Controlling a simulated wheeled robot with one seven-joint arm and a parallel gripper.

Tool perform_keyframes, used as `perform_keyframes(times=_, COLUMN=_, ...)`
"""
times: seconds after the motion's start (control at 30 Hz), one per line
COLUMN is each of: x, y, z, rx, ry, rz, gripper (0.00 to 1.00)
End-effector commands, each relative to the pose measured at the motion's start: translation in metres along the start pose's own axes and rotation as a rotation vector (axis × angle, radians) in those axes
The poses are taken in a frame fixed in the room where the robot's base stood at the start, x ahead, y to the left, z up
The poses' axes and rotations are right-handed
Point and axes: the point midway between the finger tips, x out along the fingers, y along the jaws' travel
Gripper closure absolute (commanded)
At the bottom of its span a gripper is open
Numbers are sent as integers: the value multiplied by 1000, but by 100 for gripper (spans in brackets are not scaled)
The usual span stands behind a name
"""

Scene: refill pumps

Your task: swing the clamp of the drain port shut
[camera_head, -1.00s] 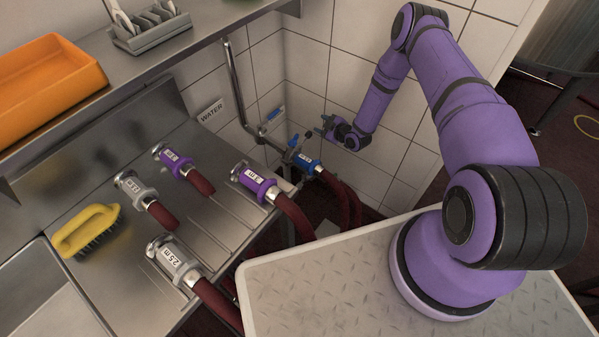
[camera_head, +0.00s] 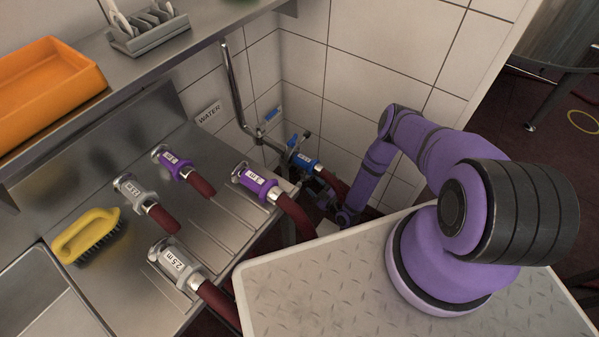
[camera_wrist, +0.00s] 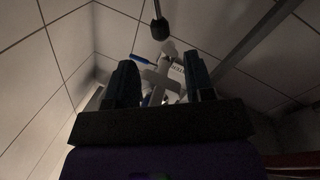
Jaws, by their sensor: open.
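In the head view a blue-banded hose coupling (camera_head: 305,161) sits at the end of the wall pipe, low in the corner, with a dark red hose leaving it. Small metal fittings stand at its upper end; I cannot tell which is the drain port's clamp. My gripper (camera_head: 323,190) is low, just below and right of this coupling, partly hidden by hoses and dim. In the wrist view my gripper (camera_wrist: 161,82) is open, its two dark fingers pointing up the picture. A pale grey cross-shaped fitting (camera_wrist: 159,75) shows between the fingers; contact cannot be told.
A metal pipe (camera_head: 234,90) runs down the tiled corner to a blue-handled valve (camera_head: 272,114). A purple-banded coupling (camera_head: 257,184) and other hose ends lie on the steel drainboard (camera_head: 225,230), with a yellow brush (camera_head: 86,232). A dark rod with a knob (camera_wrist: 160,30) hangs above the fingers.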

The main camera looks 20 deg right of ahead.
Motion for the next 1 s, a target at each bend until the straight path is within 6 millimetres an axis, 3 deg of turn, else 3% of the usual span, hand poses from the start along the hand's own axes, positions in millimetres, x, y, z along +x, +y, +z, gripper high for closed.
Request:
perform_keyframes(times=0.5, x=83, y=1, z=0, rx=-2, ry=2, rz=0, gripper=52)
perform_keyframes(times=0.7, x=96, y=1, z=0, rx=-2, ry=0, rz=0, gripper=52)
perform_keyframes(times=1.0, x=97, y=1, z=0, rx=-1, ry=0, rz=0, gripper=54)
